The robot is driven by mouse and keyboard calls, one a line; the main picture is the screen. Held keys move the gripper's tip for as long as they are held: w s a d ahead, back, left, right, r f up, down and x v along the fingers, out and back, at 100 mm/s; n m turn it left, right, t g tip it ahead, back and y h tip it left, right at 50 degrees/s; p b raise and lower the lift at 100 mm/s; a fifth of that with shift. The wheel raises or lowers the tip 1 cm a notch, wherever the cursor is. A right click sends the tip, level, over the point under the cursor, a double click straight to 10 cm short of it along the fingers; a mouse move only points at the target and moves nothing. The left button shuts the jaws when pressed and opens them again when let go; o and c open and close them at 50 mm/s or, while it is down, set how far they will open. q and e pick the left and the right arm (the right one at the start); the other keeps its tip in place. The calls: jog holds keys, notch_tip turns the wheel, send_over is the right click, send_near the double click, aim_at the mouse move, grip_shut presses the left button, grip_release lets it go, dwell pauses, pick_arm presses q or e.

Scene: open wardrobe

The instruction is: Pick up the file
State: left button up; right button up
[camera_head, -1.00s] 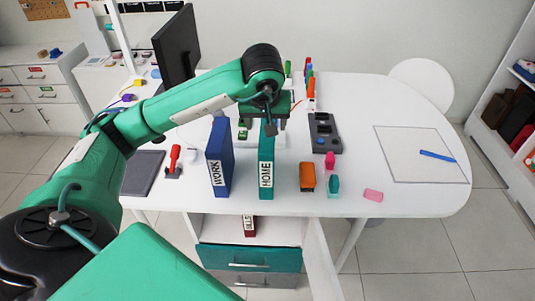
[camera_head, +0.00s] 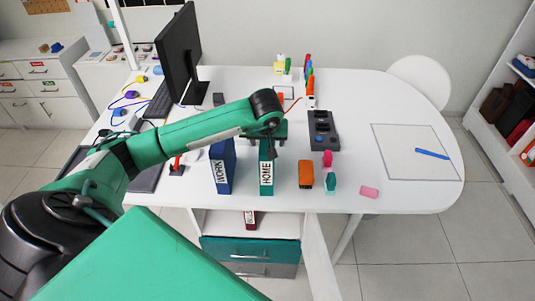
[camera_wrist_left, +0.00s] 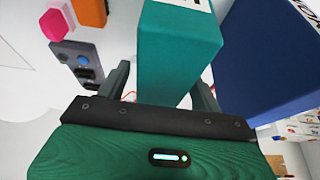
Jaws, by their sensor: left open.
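A green file labelled HOME (camera_head: 266,178) stands upright on the white table; it fills the middle of the left wrist view (camera_wrist_left: 178,50). A blue file labelled WORK (camera_head: 222,172) stands upright to its left, and it shows at the right of the wrist view (camera_wrist_left: 268,55). My left gripper (camera_head: 272,138) is at the green file's top. In the wrist view its open fingers (camera_wrist_left: 163,88) lie on either side of the green file, and I cannot tell whether they touch it. A dark red file (camera_head: 251,218) is in the compartment under the table. My right gripper is out of view.
An orange block (camera_head: 306,174), a teal item (camera_head: 331,182) and a pink item (camera_head: 369,192) lie right of the files. A dark grey device (camera_head: 323,130) is behind them. A monitor (camera_head: 178,55) stands at the back left. The right side of the table is mostly clear.

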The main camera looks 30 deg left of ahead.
pick_arm(q)
jog(key=shift+f, duration=0.15)
jog(key=shift+f+b, duration=0.3)
jog(key=shift+b, duration=0.25)
dwell(0.4)
jog(key=shift+c, duration=0.5)
grip_shut()
